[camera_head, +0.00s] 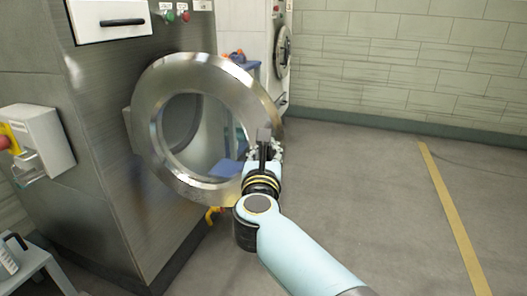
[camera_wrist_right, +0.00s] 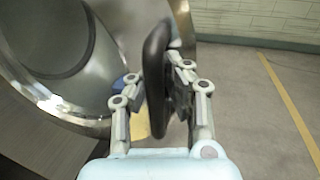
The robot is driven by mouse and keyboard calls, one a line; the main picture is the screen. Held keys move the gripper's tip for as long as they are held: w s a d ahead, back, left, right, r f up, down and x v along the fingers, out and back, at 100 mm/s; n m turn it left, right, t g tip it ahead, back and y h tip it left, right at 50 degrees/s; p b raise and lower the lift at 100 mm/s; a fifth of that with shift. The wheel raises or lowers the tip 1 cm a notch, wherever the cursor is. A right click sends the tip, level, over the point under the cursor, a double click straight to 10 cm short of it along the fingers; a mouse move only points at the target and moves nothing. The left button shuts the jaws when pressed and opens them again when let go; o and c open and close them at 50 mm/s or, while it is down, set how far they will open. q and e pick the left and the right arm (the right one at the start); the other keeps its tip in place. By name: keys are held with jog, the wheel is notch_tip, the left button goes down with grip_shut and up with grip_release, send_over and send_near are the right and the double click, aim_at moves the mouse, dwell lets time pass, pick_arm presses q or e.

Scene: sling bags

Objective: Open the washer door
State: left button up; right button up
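The washer (camera_head: 95,165) is a large grey metal machine on the left in the head view. Its round door (camera_head: 160,85), a wide shiny metal ring with a glass window, stands swung out from the front at an angle. Part of the dark opening shows through the glass. My right gripper (camera_head: 264,150) is at the door's right edge. In the right wrist view the door (camera_wrist_right: 183,22) fills the left side, and a black upright door handle (camera_wrist_right: 155,80) sits between my right gripper's fingers (camera_wrist_right: 157,88), which close on it. My left gripper is not in view.
A white dispenser box (camera_head: 45,140) is fixed to the washer's side. A grey stand (camera_head: 35,270) is at the lower left. Behind the door are a blue item (camera_head: 228,168) and another machine (camera_head: 284,52). The floor (camera_head: 360,190) to the right is clear, with a yellow line (camera_head: 452,210).

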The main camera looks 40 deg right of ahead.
aim_at(266, 107)
jog(key=o, duration=0.5)
jog(key=shift+o, duration=0.2)
notch_tip(266, 107, up, 10)
jog(key=shift+r, duration=0.1)
dwell(0.5)
